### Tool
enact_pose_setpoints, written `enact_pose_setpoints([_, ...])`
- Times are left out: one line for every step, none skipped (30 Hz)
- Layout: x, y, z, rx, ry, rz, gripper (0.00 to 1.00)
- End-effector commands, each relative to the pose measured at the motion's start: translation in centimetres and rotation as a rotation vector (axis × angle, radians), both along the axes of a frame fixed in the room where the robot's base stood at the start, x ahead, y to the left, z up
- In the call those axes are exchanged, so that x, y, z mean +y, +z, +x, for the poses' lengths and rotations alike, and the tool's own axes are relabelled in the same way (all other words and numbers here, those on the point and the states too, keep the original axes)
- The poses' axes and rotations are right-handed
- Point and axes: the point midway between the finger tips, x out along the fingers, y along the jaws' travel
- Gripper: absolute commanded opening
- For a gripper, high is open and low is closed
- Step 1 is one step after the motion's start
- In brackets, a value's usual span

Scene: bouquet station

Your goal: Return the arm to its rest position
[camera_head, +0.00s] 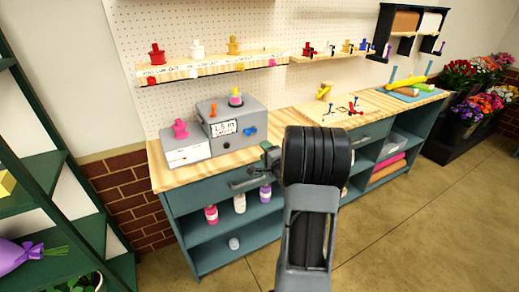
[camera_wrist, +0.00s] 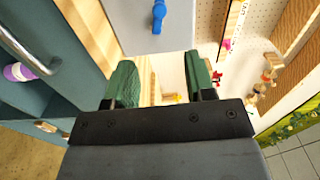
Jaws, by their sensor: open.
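My gripper (camera_wrist: 158,85) shows in the wrist view with its two green fingers apart and nothing between them. In the head view my gripper (camera_head: 268,153) is partly hidden behind my arm, close to the front edge of the wooden counter (camera_head: 285,137). A grey box with a blue knob (camera_head: 228,128) stands on the counter to the left of it. The blue knob (camera_wrist: 158,15) also shows beyond the fingers in the wrist view.
A drawer handle (camera_wrist: 25,50) juts from the teal cabinet (camera_head: 205,200) near my gripper. A pegboard shelf (camera_head: 210,64) holds coloured pieces above the counter. A dark green rack (camera_head: 45,170) stands at the left. The floor (camera_head: 430,220) at the right is clear.

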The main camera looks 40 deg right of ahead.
Motion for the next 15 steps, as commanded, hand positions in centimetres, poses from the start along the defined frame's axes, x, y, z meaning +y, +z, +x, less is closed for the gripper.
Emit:
enact_pose_setpoints([0.0,0.0,0.0,0.0,0.0,0.0,0.5])
enact_pose_setpoints([0.0,0.0,0.0,0.0,0.0,0.0,0.5])
enact_pose_setpoints([0.0,0.0,0.0,0.0,0.0,0.0,0.5])
enact_pose_setpoints([0.0,0.0,0.0,0.0,0.0,0.0,0.5])
enact_pose_setpoints([0.0,0.0,0.0,0.0,0.0,0.0,0.5])
enact_pose_setpoints([0.0,0.0,0.0,0.0,0.0,0.0,0.5])
enact_pose_setpoints([0.0,0.0,0.0,0.0,0.0,0.0,0.5])
enact_pose_setpoints([0.0,0.0,0.0,0.0,0.0,0.0,0.5])
enact_pose_setpoints([0.0,0.0,0.0,0.004,0.0,-0.019,0.5])
enact_pose_setpoints([0.0,-0.1,0.0,0.012,-0.002,-0.041,0.5])
enact_pose_setpoints([-0.1,-0.4,0.0,0.03,-0.007,-0.068,0.5])
enact_pose_setpoints([-0.4,-1.0,-0.1,0.073,-0.019,-0.118,0.5])
enact_pose_setpoints([-0.7,-1.7,-0.2,0.119,-0.033,-0.16,0.5])
enact_pose_setpoints([-1.1,-2.5,-0.4,0.177,-0.051,-0.207,0.5])
enact_pose_setpoints([-1.7,-4.1,-0.9,0.275,-0.074,-0.272,0.5])
